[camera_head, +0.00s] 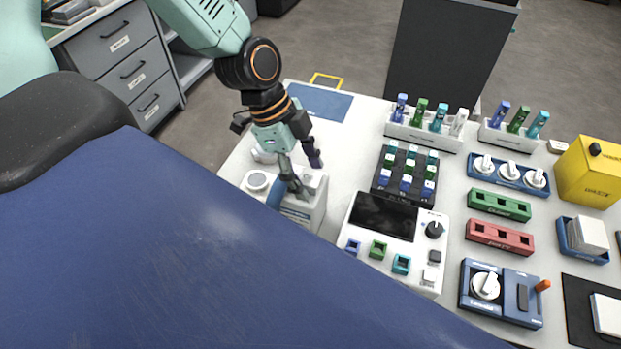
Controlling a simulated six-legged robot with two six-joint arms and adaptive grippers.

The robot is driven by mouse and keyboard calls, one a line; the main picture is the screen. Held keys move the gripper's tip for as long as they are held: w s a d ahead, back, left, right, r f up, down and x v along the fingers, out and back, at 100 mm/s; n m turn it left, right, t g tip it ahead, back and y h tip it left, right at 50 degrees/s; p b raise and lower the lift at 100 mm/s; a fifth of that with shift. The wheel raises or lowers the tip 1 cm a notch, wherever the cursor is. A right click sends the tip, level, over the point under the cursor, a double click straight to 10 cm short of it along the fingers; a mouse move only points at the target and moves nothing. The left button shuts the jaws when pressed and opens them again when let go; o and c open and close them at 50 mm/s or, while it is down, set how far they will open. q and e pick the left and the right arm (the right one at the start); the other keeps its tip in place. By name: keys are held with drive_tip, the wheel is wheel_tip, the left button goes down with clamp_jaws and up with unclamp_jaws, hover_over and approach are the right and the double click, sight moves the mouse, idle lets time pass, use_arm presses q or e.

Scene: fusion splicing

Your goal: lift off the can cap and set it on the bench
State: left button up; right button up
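My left gripper (297,186) reaches down from the upper left over a white box-like unit (305,213) on the bench. Its dark fingers are close to the unit's top. The view is too small to show whether they are apart or hold anything. A round light-grey cap (257,181) sits on the left part of the white unit, left of the fingers. I cannot tell which cap the task means. My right gripper is not in view.
A white device with a dark screen (385,217) stands right of the gripper. Racks of coloured sticks (425,133), a blue knob tray (508,173) and green and red blocks (500,236) crowd the right side. A blue mat (322,102) lies clear at the back left.

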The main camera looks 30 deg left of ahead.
sight(307, 178)
use_arm(q)
drive_tip(key=shift+c, duration=1.3)
drive_tip(key=shift+d, duration=0.15)
drive_tip(key=c, duration=0.5)
drive_tip(key=shift+c, duration=0.2)
wheel_tip(307, 178, up, 10)
drive_tip(key=p, duration=0.2)
drive_tip(key=shift+w+p, duration=0.15)
drive_tip(key=shift+p, duration=0.25)
